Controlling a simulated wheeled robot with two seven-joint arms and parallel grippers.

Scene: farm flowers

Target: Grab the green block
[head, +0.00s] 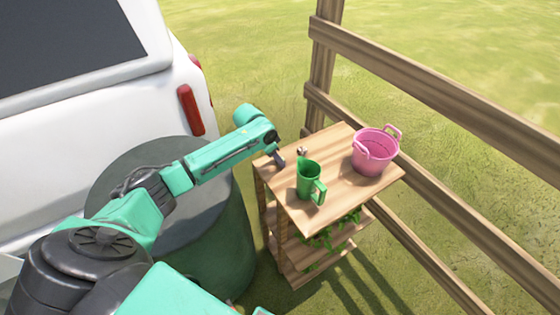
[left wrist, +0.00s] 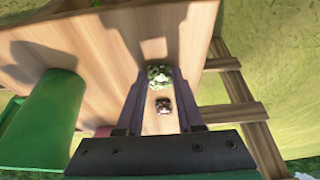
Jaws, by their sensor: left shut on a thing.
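A small mottled green block (left wrist: 159,76) sits between the fingertips of my left gripper (left wrist: 160,88) in the left wrist view. The gripper is shut on it, just over the wooden table top. In the head view my left gripper (head: 279,158) is at the table's left edge, and the block cannot be made out there. I cannot tell whether the block touches the table. My right gripper is not in view.
A small brown thing (left wrist: 163,105) shows between the fingers in the wrist view. A green pitcher (head: 309,182) and a pink bucket (head: 374,152) stand on the wooden table (head: 339,150). A wooden fence (head: 430,95) runs behind; a dark green barrel (head: 228,238) stands left.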

